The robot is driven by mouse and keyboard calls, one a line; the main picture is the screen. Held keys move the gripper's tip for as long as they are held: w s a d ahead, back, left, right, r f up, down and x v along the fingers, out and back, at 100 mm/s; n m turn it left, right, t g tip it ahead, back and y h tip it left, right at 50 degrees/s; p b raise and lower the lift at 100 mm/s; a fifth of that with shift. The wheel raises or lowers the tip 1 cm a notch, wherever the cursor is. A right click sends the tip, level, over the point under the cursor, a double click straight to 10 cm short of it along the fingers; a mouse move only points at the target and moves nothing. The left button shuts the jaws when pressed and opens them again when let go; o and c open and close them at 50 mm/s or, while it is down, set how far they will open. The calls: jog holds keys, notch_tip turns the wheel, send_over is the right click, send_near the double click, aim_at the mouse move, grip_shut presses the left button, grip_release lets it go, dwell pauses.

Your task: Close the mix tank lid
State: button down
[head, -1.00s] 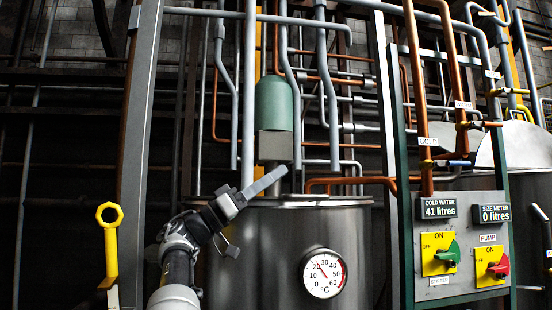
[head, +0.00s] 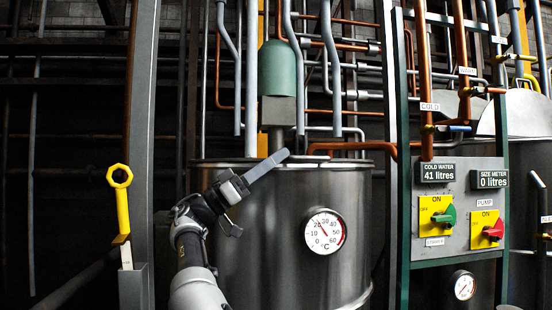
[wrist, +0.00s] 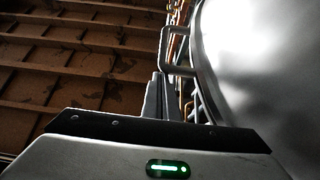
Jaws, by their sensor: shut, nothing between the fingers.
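A steel tank (head: 265,210) with a round temperature dial (head: 325,232) stands in front of me in the head view. A green motor (head: 280,70) is above its top. My gripper (head: 286,153) is shut and empty, pointing up and right, and overlaps the tank's front rim in the picture; I cannot tell if they touch. In the wrist view the shut fingers (wrist: 159,84) point at a U-shaped handle (wrist: 175,48) beside a large smooth grey curved surface (wrist: 260,60). I cannot tell if this is the lid, or whether the fingers touch the handle.
A control panel (head: 462,215) with yellow switch plates is at the right, on a green frame. Pipes run above and behind the tank. Another tank (head: 525,200) with a tilted grey plate is at far right. A grey post (head: 142,130) and yellow tool (head: 121,200) are at the left.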

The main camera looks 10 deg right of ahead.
jog(key=shift+w+d+f, duration=0.1)
jog(key=shift+w+f, duration=0.05)
jog(key=shift+f, duration=0.35)
jog(key=p+v, duration=0.1)
jog(key=v, duration=0.6)
jog(key=shift+s+a+r, duration=0.2)
jog(key=shift+s+a, duration=0.05)
jog(key=shift+a, duration=0.1)
